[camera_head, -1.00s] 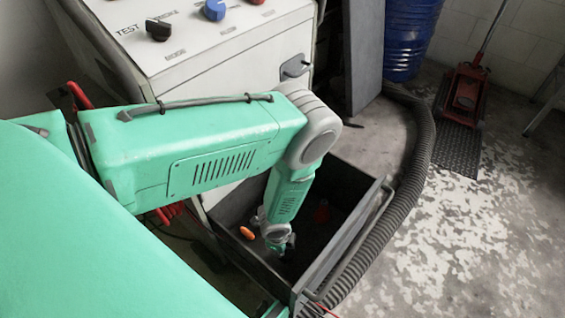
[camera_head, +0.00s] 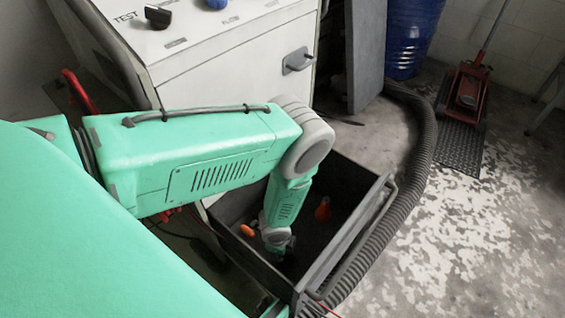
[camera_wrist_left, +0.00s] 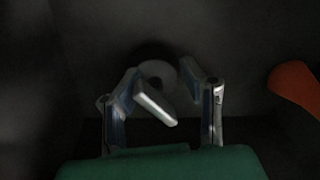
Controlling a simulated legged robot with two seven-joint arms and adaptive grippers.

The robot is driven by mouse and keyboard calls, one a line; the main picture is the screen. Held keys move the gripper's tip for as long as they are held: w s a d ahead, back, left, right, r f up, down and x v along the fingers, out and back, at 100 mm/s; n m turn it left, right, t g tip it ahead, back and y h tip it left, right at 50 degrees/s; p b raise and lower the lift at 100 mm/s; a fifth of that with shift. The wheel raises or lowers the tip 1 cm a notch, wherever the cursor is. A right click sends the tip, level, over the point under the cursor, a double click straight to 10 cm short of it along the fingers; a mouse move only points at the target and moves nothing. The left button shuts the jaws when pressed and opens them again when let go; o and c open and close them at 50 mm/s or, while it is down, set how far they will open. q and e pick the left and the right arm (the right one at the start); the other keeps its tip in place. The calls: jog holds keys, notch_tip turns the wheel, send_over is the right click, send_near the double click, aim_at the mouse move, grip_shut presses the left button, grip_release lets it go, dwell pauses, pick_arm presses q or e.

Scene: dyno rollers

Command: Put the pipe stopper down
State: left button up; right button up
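My left gripper (camera_head: 280,247) is low inside a dark open-topped box (camera_head: 356,238), at the end of my green arm. It is small and dark in the head view. In the left wrist view its two fingers (camera_wrist_left: 172,92) lean inward on either side of a round grey piece with a lighter ring, apparently the pipe stopper (camera_wrist_left: 155,70). The fingers appear to be shut on it; the contact is dim and partly hidden. Whether the stopper touches the box floor cannot be told. My right gripper is not in view.
An orange piece (camera_head: 247,231) is left of the gripper and an orange-red piece (camera_head: 322,210) stands right of it in the box. A white cabinet (camera_head: 225,60) is behind. A ribbed hose (camera_head: 415,165) curves along the right. A blue barrel (camera_head: 408,40) stands farther back.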

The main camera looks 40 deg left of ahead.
pick_arm(q)
jog(key=r+p, duration=0.1)
jog(key=r, duration=0.2)
jog(key=r+p, duration=0.2)
jog(key=r, duration=0.2)
jog(key=s+r+p, duration=0.1)
jog(key=r+p, duration=0.1)
jog(key=r, duration=0.2)
jog(key=shift+s+a, duration=0.1)
jog(key=shift+s+r+p, duration=0.1)
jog(key=shift+r+p, duration=0.25)
jog(key=shift+r, duration=0.25)
